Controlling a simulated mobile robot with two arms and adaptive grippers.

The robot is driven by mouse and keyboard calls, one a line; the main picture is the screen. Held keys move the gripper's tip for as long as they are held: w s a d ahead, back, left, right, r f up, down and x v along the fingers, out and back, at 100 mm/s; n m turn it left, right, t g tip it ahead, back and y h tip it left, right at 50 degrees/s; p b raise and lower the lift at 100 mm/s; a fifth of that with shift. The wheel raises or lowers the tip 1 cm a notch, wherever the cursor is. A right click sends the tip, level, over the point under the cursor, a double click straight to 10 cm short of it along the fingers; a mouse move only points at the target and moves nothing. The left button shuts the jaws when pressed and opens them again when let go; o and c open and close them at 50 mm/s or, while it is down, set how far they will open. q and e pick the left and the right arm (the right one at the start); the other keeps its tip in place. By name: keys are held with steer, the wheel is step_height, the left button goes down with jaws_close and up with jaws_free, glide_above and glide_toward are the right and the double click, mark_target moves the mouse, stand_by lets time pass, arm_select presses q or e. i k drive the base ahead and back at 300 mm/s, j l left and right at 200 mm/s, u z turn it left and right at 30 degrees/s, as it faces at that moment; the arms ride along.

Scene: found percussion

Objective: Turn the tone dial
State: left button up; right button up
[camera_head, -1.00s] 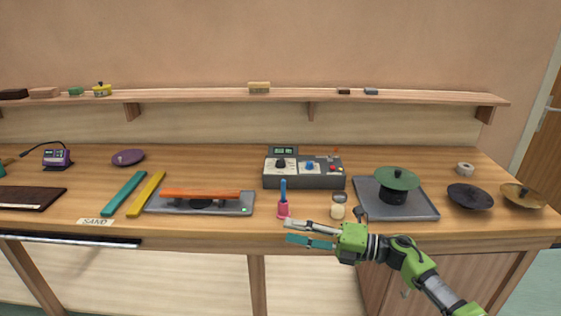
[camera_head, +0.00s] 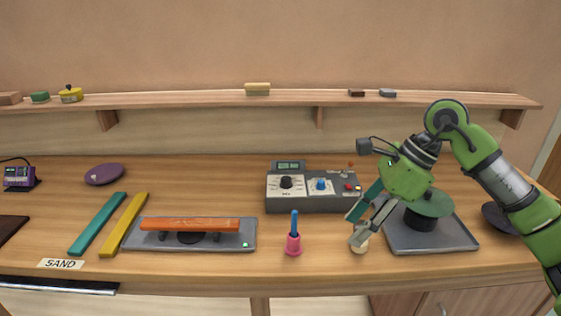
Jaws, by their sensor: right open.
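A grey control box (camera_head: 318,204) stands on the bench at the middle. Its front panel has a black dial (camera_head: 286,182) on the left and a blue dial (camera_head: 320,185) to its right; I cannot read which is labelled tone. A small display (camera_head: 288,165) sits on top. My right gripper (camera_head: 353,231) is open and empty, its fingers pointing down and left. My left gripper is not in view.
An orange bar (camera_head: 190,224) lies over a grey tray (camera_head: 130,238) at left. A green cymbal (camera_head: 432,204) sits on a grey tray (camera_head: 440,242) behind my right arm. A shelf (camera_head: 220,99) runs along the wall.

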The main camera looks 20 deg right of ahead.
mark_target(286, 182)
steer(key=i, duration=1.25)
